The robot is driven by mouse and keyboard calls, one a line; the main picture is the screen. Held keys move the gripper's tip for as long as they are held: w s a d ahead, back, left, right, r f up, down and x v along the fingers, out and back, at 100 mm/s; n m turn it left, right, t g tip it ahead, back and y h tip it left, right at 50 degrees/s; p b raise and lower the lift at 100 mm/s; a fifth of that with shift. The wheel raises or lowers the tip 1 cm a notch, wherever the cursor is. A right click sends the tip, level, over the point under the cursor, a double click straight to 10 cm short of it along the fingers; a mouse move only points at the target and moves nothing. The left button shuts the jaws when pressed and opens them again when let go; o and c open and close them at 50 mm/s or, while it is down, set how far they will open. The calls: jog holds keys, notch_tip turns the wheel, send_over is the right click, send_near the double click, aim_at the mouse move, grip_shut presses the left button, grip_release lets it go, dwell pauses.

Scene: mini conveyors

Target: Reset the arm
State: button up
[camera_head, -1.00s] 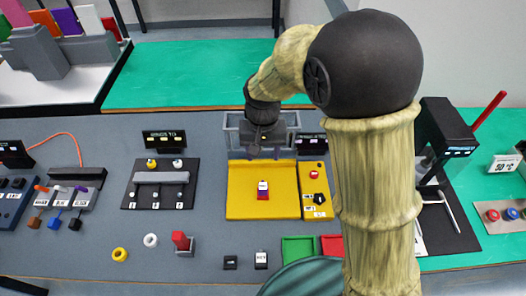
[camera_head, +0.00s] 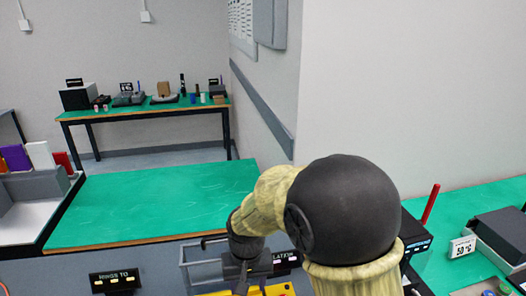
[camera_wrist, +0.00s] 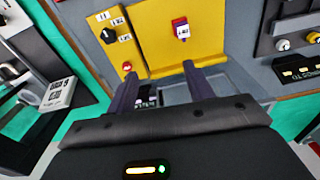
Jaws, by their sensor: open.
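My gripper (camera_wrist: 160,84) is open and empty in the wrist view, its two dark fingers spread apart. Beyond the fingertips lies a yellow panel (camera_wrist: 215,55) with a small red, white and purple piece (camera_wrist: 181,29) on it. In the head view my arm bends over at the right of centre, with the wrist near a grey open-framed bin (camera_head: 199,268). The fingertips are hard to make out there, and the yellow panel is mostly below the picture.
A black knob (camera_wrist: 108,36) and a red button (camera_wrist: 127,66) sit on the yellow strip beside the panel. A bare green table (camera_head: 150,200) stands behind the grey bench. A red-handled device (camera_head: 430,203) stands at the right. A further table (camera_head: 150,110) is at the back.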

jog(key=s+d+r+m+t, duration=0.1)
jog(key=s+d, duration=0.2)
jog(key=d, duration=0.7)
jog(key=s+d+m+t, duration=0.1)
jog(key=s+d, duration=0.3)
jog(key=d, duration=0.6)
jog(key=shift+s+r, duration=0.3)
jog(key=shift+r, duration=0.05)
jog(key=shift+c, duration=0.4)
